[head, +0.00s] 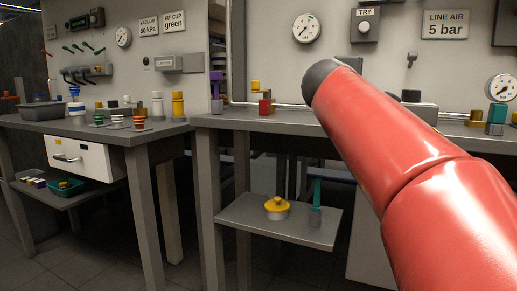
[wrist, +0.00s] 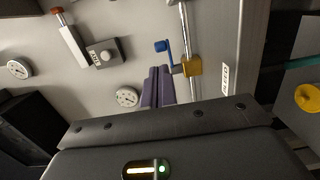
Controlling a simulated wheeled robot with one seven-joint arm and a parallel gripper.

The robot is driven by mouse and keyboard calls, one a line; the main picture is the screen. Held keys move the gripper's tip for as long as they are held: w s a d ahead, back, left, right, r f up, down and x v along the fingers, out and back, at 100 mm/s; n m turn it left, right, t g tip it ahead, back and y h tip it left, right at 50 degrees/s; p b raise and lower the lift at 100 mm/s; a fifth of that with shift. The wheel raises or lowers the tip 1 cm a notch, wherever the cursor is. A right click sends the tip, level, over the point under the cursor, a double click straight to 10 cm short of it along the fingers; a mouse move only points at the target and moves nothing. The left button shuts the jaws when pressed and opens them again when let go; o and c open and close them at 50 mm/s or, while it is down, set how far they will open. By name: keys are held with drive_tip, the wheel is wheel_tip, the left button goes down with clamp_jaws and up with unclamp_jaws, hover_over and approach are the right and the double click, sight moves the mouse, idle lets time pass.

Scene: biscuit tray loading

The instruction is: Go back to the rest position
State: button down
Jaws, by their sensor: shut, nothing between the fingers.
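My gripper (wrist: 158,85) shows in the wrist view as two purplish fingers close together above its dark body, with nothing seen between them. It is shut. In the head view my red arm reaches up from the lower right to a dark end in front of the back wall, and the gripper itself cannot be made out there.
A lower shelf (head: 282,232) holds a yellow-topped round item (head: 277,208). A left bench (head: 100,130) carries a grey bin (head: 42,115) and yellow bottle (head: 178,106). Gauges hang on the wall.

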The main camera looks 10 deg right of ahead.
drive_tip(key=s+a+f+m+g+y+p, duration=0.2)
drive_tip(key=s+a+f, duration=0.3)
drive_tip(key=s+f, duration=0.3)
drive_tip(key=s+a+f+m+g+y+p, duration=0.1)
drive_tip(key=s+a+f+m+g+y, duration=0.2)
drive_tip(key=s+f, duration=0.6)
drive_tip(key=s+a+f+m+g+y+p, duration=0.2)
drive_tip(key=s+a+f+y, duration=0.4)
drive_tip(key=f, duration=1.3)
drive_tip(key=s+a+m+g, duration=0.1)
drive_tip(key=s+m, duration=0.1)
drive_tip(key=s, duration=0.1)
drive_tip(key=shift+f+m+p, duration=0.2)
drive_tip(key=shift+m+p, duration=0.1)
drive_tip(key=shift+m, duration=0.1)
